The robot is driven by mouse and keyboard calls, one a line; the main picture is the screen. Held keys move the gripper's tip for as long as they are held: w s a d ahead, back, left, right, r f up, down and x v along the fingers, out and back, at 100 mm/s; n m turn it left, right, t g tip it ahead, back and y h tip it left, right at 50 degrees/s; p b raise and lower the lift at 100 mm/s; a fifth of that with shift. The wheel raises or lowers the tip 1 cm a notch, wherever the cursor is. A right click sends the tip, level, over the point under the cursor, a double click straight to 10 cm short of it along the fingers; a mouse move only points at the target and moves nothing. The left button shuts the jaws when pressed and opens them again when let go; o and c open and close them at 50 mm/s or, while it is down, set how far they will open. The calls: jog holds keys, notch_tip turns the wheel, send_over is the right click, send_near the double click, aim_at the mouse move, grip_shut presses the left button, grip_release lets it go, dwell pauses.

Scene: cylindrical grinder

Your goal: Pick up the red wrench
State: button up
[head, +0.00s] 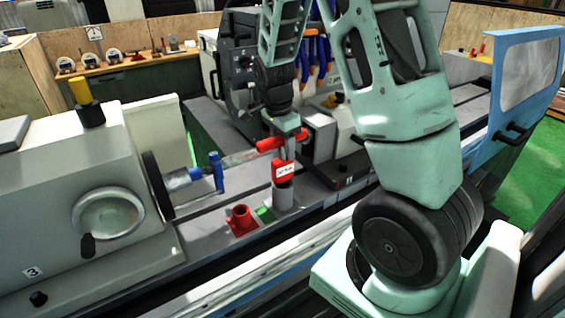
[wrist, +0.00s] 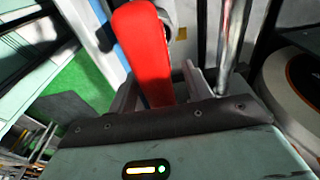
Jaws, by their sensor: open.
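The red wrench (head: 270,144) shows as a red crossbar just under my gripper (head: 287,135) in the head view. Below it is a red body with a white label (head: 285,170), on a grey post (head: 284,194); how the parts join is partly hidden. In the wrist view a long red part of the wrench (wrist: 143,45) reaches between the two fingers of my gripper (wrist: 160,92). The fingers are open around it, and I cannot tell whether they touch it.
A red socket (head: 240,220) and a green square (head: 264,214) are left of the post. A blue clamp piece (head: 217,171) sits on the shaft nearby. The grinder's handwheel (head: 108,214) is at left, and a black box-shaped unit (head: 238,60) stands behind my gripper.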

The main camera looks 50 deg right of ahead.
grip_shut()
jog(key=shift+r, duration=0.15)
